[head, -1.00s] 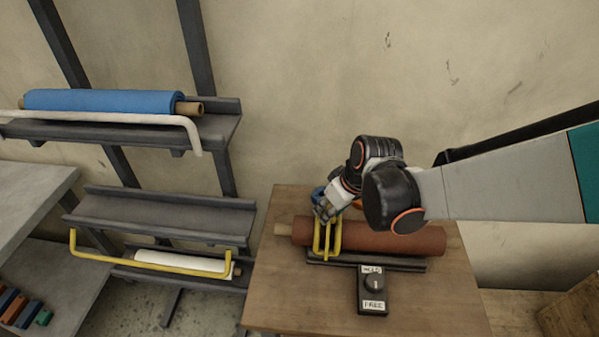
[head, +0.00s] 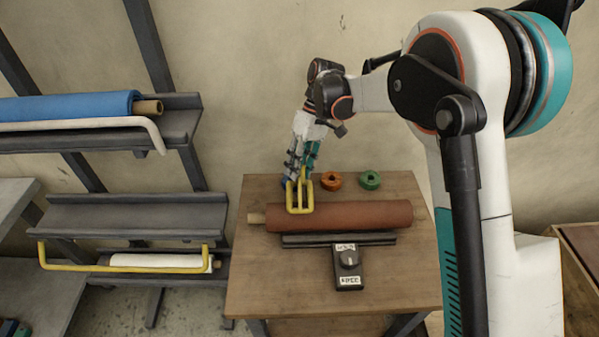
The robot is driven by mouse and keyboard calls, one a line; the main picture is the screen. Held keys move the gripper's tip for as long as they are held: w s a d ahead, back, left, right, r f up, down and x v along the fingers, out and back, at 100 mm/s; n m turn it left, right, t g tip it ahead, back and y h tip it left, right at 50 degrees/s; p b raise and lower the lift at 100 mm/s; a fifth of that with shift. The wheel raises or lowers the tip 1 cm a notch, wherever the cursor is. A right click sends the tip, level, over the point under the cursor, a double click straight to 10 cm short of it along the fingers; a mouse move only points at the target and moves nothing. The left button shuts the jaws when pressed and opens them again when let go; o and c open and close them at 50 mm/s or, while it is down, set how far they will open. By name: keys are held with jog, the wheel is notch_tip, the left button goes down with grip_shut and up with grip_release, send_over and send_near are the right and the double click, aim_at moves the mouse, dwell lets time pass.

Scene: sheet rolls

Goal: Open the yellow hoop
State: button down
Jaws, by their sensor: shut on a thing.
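The yellow hoop (head: 301,210) is at the left part of a red-brown roll (head: 350,216) on the wooden table. It stands up from the roll's upper edge, rising above and behind it. My gripper (head: 299,178) is shut on the hoop's upper part, and its fingers hide some of it. The roll lies on a black cradle (head: 345,240) with a brown core end showing at left.
A black knob box (head: 348,268) with labels stands in front of the cradle. Blue, orange (head: 331,181) and green (head: 370,180) rings lie behind the roll. Racks at left hold a blue roll (head: 70,108) and a white roll (head: 160,260) with a yellow bar (head: 100,268).

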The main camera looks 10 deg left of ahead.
jog(key=shift+w+a+f+g, duration=0.1)
jog(key=shift+w+f+g, duration=0.05)
jog(key=shift+w+g, duration=0.3)
jog(key=shift+w+a+f+g, duration=0.1)
jog(key=shift+w+g, duration=0.25)
jog(key=shift+w, duration=0.05)
jog(key=c, duration=1.2)
grip_release()
jog(key=shift+w, duration=0.1)
jog(key=shift+c, duration=0.2)
notch_tip(320, 180, up, 10)
